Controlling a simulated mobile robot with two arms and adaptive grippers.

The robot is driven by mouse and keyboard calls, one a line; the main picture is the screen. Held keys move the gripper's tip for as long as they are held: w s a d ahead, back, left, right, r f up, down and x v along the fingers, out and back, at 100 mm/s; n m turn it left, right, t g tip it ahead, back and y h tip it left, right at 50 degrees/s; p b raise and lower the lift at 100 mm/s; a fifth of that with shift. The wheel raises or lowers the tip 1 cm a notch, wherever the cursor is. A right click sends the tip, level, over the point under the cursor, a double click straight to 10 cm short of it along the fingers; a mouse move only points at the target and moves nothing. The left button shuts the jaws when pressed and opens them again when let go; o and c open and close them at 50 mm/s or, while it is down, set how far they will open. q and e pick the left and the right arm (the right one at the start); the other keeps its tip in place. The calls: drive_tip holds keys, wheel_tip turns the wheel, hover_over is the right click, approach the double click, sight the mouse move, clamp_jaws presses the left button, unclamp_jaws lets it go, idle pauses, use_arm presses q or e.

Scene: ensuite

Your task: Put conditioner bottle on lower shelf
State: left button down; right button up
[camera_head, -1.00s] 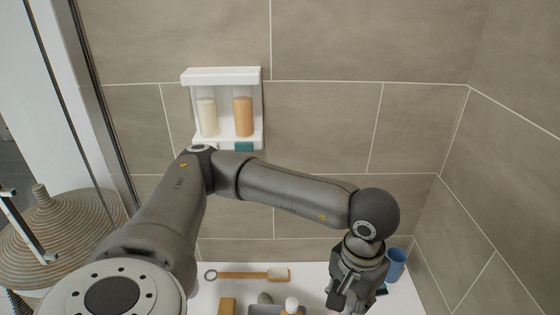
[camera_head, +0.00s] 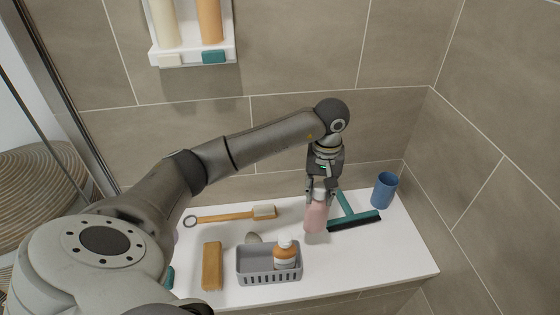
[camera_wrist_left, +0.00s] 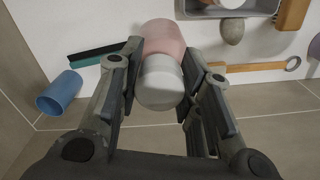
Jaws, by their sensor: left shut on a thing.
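The conditioner bottle, a pink bottle (camera_head: 316,215) with a pale cap, stands roughly upright at the white ledge (camera_head: 380,270). My left gripper (camera_head: 319,193) comes down from above and is shut on its cap end. In the left wrist view the pale cap (camera_wrist_left: 160,82) sits between the two fingers, with the pink body (camera_wrist_left: 163,37) beyond it. I cannot tell whether the bottle's base touches the ledge. A white wall shelf (camera_head: 193,52) holds two tall dispensers, cream and orange. My right gripper is not in view.
A teal squeegee (camera_head: 353,221) lies just right of the bottle, near a blue cup (camera_head: 384,190). A grey basket (camera_head: 268,277) with an orange bottle (camera_head: 285,254), a wooden block (camera_head: 212,266) and a long brush (camera_head: 230,216) are to the left. The front right ledge is clear.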

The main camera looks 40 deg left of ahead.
sight(313, 216)
use_arm(q)
drive_tip(key=shift+n, duration=0.3)
drive_tip(key=f, duration=0.5)
drive_tip(key=a+f, duration=0.1)
drive_tip(key=f, duration=0.1)
drive_tip(key=shift+w+a+f+b, duration=0.1)
drive_tip(key=shift+f+b, duration=0.2)
drive_tip(key=shift+b, duration=0.05)
wheel_tip(313, 216, down, 4)
drive_tip(key=shift+f, duration=0.1)
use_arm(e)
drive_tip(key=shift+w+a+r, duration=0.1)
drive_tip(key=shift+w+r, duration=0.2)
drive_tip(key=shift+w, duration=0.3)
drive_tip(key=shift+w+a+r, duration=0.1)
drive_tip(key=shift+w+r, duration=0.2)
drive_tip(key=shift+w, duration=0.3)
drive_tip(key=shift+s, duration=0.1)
use_arm(q)
drive_tip(key=shift+f, duration=0.1)
drive_tip(key=c, duration=1.1)
unclamp_jaws()
drive_tip(key=shift+o, duration=0.3)
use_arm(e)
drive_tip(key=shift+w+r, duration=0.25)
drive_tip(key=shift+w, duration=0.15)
